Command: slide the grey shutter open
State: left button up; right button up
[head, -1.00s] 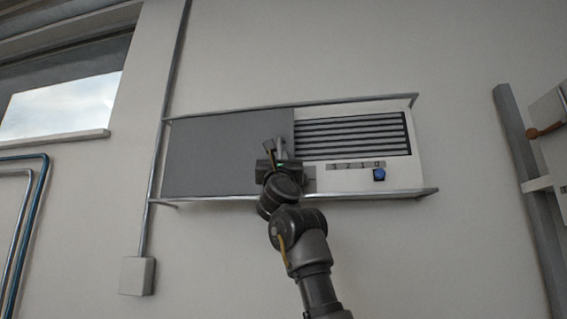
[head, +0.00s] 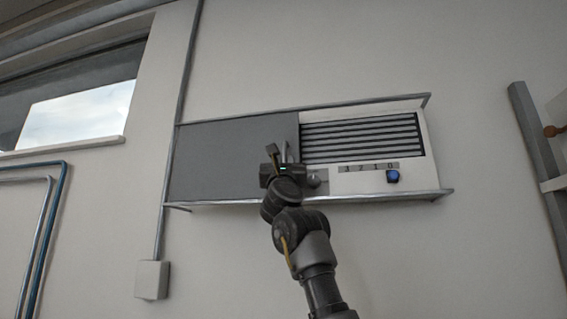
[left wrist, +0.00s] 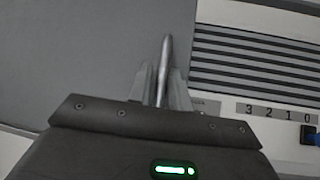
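The grey shutter (head: 225,160) is a flat panel over the left part of a wall unit. It sits between an upper and a lower metal rail, and its right edge borders a slatted grille (head: 362,136). It fills the upper left of the left wrist view (left wrist: 85,45). An upright metal bar handle (left wrist: 166,50) stands near its right edge. My left gripper (head: 280,155) is at this handle. In the left wrist view its fingers (left wrist: 160,78) flank the bar closely and look shut on it. The lower part of the handle is hidden. My right gripper is out of view.
Right of the shutter, a white panel (head: 412,180) carries a number strip (head: 368,168) and a blue knob (head: 393,177). A grey round knob (head: 314,180) is just right of my gripper. The lower rail (head: 400,198) juts out below.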

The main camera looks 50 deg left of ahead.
pick_arm(q)
jog(key=b+v, duration=0.5)
jog(key=v, duration=0.5)
jog(key=shift+s+f+b, duration=0.2)
jog(key=shift+f+b, duration=0.05)
jog(key=shift+b, duration=0.1)
jog(key=shift+d, duration=0.15)
